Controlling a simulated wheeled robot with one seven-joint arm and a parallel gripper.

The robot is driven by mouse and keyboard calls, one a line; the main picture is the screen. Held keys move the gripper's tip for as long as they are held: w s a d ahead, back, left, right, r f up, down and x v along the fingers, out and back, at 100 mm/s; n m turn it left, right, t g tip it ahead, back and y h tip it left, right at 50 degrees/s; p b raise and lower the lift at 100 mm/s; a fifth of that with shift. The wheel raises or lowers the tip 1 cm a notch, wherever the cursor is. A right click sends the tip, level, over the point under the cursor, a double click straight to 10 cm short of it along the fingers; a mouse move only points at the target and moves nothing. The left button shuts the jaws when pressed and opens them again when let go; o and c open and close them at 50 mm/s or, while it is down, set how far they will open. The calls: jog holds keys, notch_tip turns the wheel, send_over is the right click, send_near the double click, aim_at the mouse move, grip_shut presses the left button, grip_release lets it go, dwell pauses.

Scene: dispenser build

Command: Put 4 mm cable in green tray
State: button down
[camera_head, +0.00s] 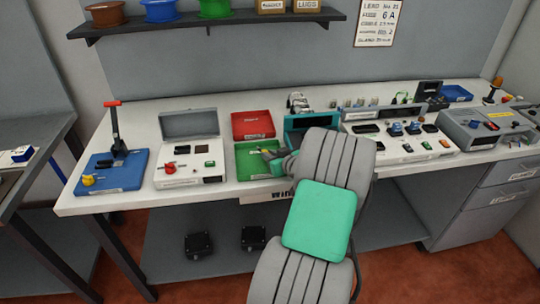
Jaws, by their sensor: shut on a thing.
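The green tray (246,168) lies flat on the bench, left of the middle, with a pale label on its front edge. My gripper (268,155) is over the right part of this tray, at the end of my large grey arm. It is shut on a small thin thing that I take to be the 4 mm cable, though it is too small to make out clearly. I cannot tell whether the held thing touches the tray floor. My gripper and arm hide the tray's right side.
A red tray (252,124) sits behind the green one, and a teal tray (306,122) is partly hidden by my arm. A grey case (190,152) stands left, beside a blue board with an upright lever (116,130). Devices crowd the right bench. A shelf (215,22) hangs above.

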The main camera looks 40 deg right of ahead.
jog(key=shift+f, duration=0.2)
jog(key=c, duration=1.4)
grip_release()
jog(key=shift+r, duration=0.1)
